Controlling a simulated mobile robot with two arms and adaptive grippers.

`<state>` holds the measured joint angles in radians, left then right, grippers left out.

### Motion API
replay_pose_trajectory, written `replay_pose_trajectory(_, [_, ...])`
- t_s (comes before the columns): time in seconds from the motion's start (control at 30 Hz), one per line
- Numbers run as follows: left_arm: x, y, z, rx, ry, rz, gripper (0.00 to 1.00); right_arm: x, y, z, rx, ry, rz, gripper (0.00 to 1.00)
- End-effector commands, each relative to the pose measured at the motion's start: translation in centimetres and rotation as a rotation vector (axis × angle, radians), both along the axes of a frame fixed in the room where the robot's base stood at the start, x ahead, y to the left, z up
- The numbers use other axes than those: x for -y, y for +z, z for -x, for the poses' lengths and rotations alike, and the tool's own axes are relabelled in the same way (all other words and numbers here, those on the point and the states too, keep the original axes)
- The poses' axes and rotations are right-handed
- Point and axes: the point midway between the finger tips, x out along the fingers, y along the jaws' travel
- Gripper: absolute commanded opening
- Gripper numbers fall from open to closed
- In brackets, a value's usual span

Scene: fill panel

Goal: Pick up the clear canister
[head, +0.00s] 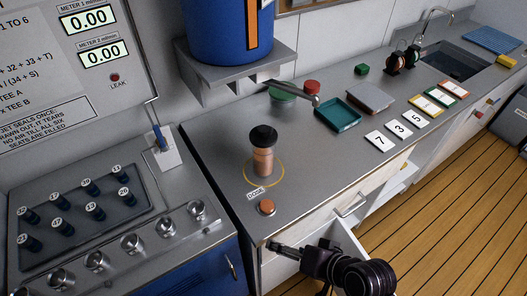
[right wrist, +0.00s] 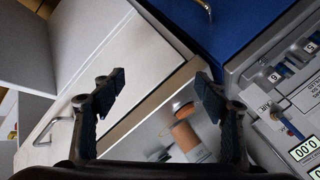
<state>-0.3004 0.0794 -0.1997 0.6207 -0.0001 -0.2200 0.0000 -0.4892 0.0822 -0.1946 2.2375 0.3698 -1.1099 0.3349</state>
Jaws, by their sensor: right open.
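The canister (head: 263,160) stands upright on the grey counter inside a yellow ring. It has a black lid and a copper-brown body or contents; I cannot tell how clear its wall is. In the right wrist view a copper-brown cylinder, which looks like the canister (right wrist: 185,136), shows beyond the fingers, partly hidden by one of them. My right gripper (right wrist: 160,88) is open and empty. In the head view it is low at the front edge of the counter, near the drawer and apart from the canister. My left gripper is not in view.
An orange button (head: 266,207) sits on the counter before the canister. A grey shelf (head: 235,75) with a blue container (head: 215,30) overhangs behind. A teal tray (head: 338,115) and number cards (head: 380,140) lie right.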

Motion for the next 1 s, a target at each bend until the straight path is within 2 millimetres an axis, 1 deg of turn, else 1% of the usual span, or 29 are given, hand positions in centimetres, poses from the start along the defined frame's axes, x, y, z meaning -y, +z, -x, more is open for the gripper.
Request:
replay_pose_trajectory(0.03, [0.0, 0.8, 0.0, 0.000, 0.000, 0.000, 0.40, -0.6, 2.6, -0.2, 0.017, -0.006, -0.036, 0.67])
replay_pose_trajectory(0.07, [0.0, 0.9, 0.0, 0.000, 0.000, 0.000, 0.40, -1.6, 4.0, -0.5, 0.025, -0.020, -0.090, 0.67])
replay_pose_trajectory(0.1, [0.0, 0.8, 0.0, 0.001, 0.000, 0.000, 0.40, -2.8, 4.8, -1.1, 0.027, -0.047, -0.164, 0.67])
replay_pose_trajectory(0.2, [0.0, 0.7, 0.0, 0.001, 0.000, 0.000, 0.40, -5.3, 6.5, -2.7, 0.021, -0.124, -0.349, 0.67])
replay_pose_trajectory(0.3, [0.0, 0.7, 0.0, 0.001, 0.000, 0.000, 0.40, -7.4, 8.5, -4.4, 0.003, -0.210, -0.545, 0.67])
replay_pose_trajectory(0.37, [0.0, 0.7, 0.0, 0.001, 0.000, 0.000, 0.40, -8.4, 9.8, -5.5, -0.018, -0.269, -0.677, 0.67])
replay_pose_trajectory(0.47, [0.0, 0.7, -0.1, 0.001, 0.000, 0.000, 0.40, -9.6, 12.3, -7.8, -0.072, -0.390, -0.928, 0.67])
replay_pose_trajectory(0.5, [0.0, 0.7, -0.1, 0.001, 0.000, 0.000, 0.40, -9.9, 13.2, -8.7, -0.104, -0.448, -1.042, 0.67])
replay_pose_trajectory(0.57, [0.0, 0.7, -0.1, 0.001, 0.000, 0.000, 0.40, -9.9, 14.5, -10.4, -0.165, -0.545, -1.224, 0.67])
replay_pose_trajectory(0.6, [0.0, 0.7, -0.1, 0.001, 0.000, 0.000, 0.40, -9.7, 15.2, -11.5, -0.211, -0.617, -1.351, 0.67])
replay_pose_trajectory(0.7, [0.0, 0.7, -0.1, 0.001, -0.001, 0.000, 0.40, -8.4, 15.7, -14.1, -0.335, -0.799, -1.639, 0.67])
replay_pose_trajectory(0.83, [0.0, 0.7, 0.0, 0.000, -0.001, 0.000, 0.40, -6.5, 14.8, -16.5, -0.475, -1.006, -1.921, 0.67])
replay_pose_trajectory(0.9, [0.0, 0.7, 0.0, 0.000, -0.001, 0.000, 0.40, -5.7, 13.9, -17.3, -0.528, -1.092, -2.023, 0.67])
replay_pose_trajectory(1.0, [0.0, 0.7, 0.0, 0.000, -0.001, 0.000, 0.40, -5.0, 13.1, -17.9, -0.573, -1.169, -2.108, 0.67])
